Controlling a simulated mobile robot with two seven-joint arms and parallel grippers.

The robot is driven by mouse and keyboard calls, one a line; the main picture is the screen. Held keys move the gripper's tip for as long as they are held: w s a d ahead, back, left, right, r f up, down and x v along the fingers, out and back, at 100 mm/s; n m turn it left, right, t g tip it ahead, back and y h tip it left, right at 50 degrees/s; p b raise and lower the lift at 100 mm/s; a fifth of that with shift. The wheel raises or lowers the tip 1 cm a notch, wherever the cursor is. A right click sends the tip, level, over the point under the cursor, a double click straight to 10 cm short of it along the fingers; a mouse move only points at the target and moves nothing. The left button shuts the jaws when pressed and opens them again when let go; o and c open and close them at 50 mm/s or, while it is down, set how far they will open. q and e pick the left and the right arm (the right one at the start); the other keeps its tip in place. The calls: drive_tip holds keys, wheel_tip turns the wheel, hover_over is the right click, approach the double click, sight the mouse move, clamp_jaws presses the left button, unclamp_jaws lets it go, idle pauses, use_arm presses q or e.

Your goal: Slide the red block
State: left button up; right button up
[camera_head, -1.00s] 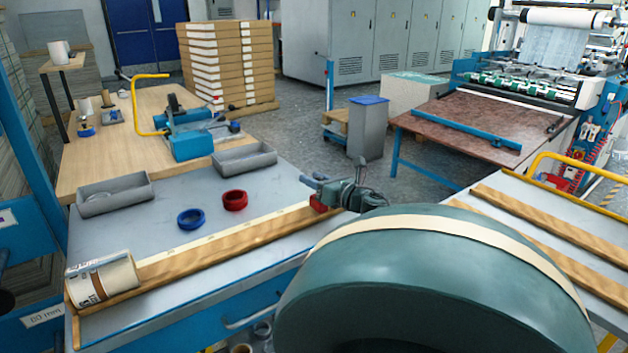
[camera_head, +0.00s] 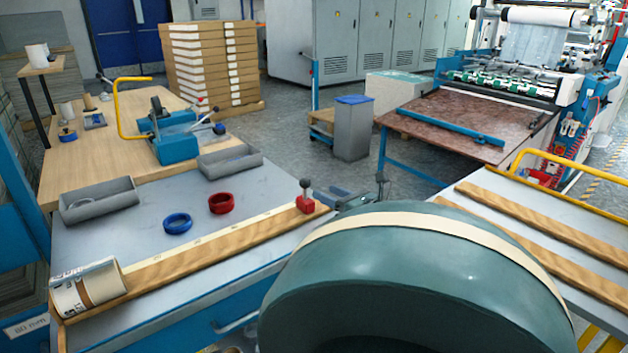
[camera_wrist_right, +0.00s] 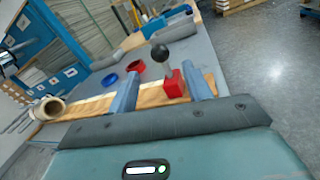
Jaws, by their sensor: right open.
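The red block (camera_head: 306,203) sits at the right end of a wooden rail (camera_head: 210,245) with a pale scale strip. A black ball knob (camera_head: 306,183) stands up from the block on a short stem. My right gripper (camera_head: 343,194) is just right of the block, partly hidden behind my own arm. In the right wrist view my right gripper (camera_wrist_right: 163,68) is open, and the red block (camera_wrist_right: 174,83) with its knob shows between the lines of its fingers, not gripped. A white-and-brown roll (camera_head: 88,287) lies at the rail's left end. My left gripper is not in view.
A blue ring (camera_head: 177,223) and a red ring (camera_head: 222,203) lie on the grey table behind the rail. Two grey trays (camera_head: 98,204) (camera_head: 230,162) stand farther back. A grey bin with a blue lid (camera_head: 352,130) stands on the floor beyond. The table between rings and rail is clear.

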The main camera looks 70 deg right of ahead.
drive_tip(key=shift+v, duration=1.4)
